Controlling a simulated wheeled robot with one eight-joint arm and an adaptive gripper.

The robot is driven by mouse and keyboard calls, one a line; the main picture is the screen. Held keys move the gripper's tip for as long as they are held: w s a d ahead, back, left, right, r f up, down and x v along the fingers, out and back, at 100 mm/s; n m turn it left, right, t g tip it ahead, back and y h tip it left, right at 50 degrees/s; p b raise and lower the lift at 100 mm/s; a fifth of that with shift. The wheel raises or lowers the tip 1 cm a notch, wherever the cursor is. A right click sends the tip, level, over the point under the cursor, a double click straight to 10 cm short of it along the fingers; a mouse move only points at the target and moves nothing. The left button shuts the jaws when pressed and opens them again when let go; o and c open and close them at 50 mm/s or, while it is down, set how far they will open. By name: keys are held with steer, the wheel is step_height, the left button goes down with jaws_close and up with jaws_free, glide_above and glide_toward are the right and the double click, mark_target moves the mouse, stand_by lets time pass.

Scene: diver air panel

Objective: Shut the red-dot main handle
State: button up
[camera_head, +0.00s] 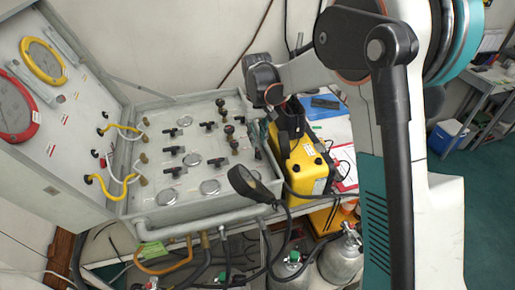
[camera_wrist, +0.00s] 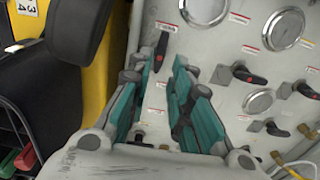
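The grey valve panel (camera_head: 205,160) lies in an open case and carries several small black lever handles. In the wrist view, one black handle with a red mark (camera_wrist: 243,73) is right of my fingers, and another (camera_wrist: 308,90) is farther right. A longer black handle (camera_wrist: 160,50) is just beyond the fingertips. I cannot tell for sure which is the red-dot main handle. My gripper (camera_wrist: 166,72) is open, its two teal fingers apart and nothing visible between them. It is above the panel near the yellow unit.
A yellow unit (camera_head: 304,168) stands close against the panel's right side. The open lid (camera_head: 62,120) is at left; hoses and cylinders (camera_head: 341,258) are below.

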mark_target(258, 151)
steer(key=shift+f, duration=2.65)
jaws_close()
